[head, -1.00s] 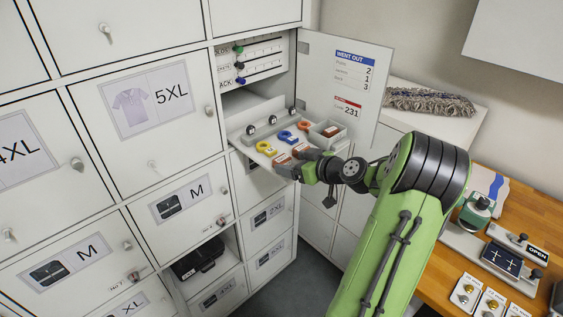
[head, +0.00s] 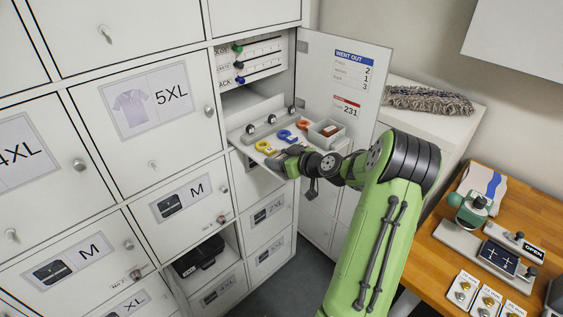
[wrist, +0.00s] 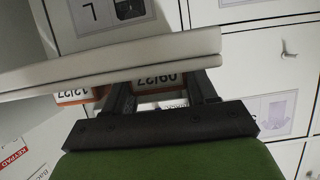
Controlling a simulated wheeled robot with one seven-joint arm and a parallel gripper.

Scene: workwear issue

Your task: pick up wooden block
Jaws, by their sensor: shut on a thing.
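A small block (wrist: 158,82) with an orange-brown edge and a white label reading "09/27" sits between the fingers of my gripper (wrist: 162,92) in the wrist view. My gripper is shut on it. A similar block (wrist: 76,94), labelled "12/27", is just left of the fingers. In the head view my gripper (head: 281,161) is at the front edge of the pull-out shelf (head: 244,137) in the open locker, and it hides the held block. A pale slab edge crosses the wrist view and covers the blocks' upper part.
Yellow (head: 265,147), blue (head: 286,136) and orange (head: 303,125) ring-shaped items lie on the shelf behind my gripper. A grey bin (head: 322,137) holding a reddish block stands to the right. The open locker door (head: 345,90) is close on the right. A wooden desk (head: 425,262) is at lower right.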

